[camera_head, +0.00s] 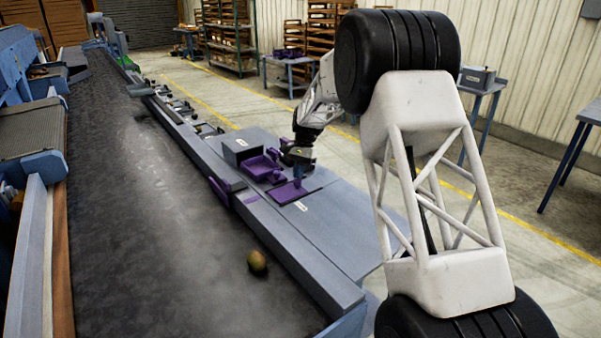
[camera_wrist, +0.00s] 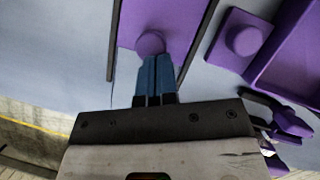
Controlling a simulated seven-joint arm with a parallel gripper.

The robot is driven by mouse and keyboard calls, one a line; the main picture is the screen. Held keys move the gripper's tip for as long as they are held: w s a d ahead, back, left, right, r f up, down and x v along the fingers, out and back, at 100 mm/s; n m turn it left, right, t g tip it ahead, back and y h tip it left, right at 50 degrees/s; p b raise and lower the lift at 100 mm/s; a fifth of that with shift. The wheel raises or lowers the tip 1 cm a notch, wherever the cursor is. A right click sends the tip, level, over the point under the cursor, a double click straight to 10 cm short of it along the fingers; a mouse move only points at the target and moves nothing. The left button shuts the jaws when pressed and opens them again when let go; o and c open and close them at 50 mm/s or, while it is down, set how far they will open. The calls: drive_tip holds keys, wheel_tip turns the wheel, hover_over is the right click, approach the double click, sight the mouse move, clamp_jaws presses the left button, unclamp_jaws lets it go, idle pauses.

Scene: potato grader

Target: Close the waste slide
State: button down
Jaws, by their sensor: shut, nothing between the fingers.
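A flat purple slide plate (camera_head: 288,194), which I take for the waste slide, lies in the grey bench top beside the belt. In the wrist view the purple plate (camera_wrist: 130,38) runs between two dark rails and carries a round purple knob (camera_wrist: 150,43). My gripper (camera_head: 297,178) is over this plate with its blue fingers pointing down. In the wrist view the gripper (camera_wrist: 154,62) is shut and empty, its fingertips right at the knob's near side. I cannot tell whether they touch it. The fingers hide part of the plate, and the opening under it cannot be made out.
A purple tray (camera_head: 262,169) and a grey box (camera_head: 240,150) stand just beyond the plate. Another purple piece (camera_wrist: 242,38) with a knob lies right of the rail. A potato (camera_head: 257,261) lies on the dark belt (camera_head: 150,220). The near bench top is clear.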

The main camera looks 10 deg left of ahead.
drive_tip(key=shift+w+d+f, duration=0.1)
drive_tip(key=shift+f, duration=0.1)
drive_tip(key=shift+w+d, duration=0.15)
drive_tip(key=shift+w, duration=0.3)
drive_tip(key=w, duration=0.1)
drive_tip(key=w+d, duration=0.1)
drive_tip(key=w, duration=0.1)
drive_tip(key=shift+r, duration=0.2)
drive_tip(key=a+v, duration=0.1)
drive_tip(key=v, duration=0.9)
drive_tip(key=shift+s+d, duration=0.15)
drive_tip(key=shift+d, duration=0.3)
drive_tip(key=shift+s+r, duration=0.1)
drive_tip(key=shift+r, duration=0.05)
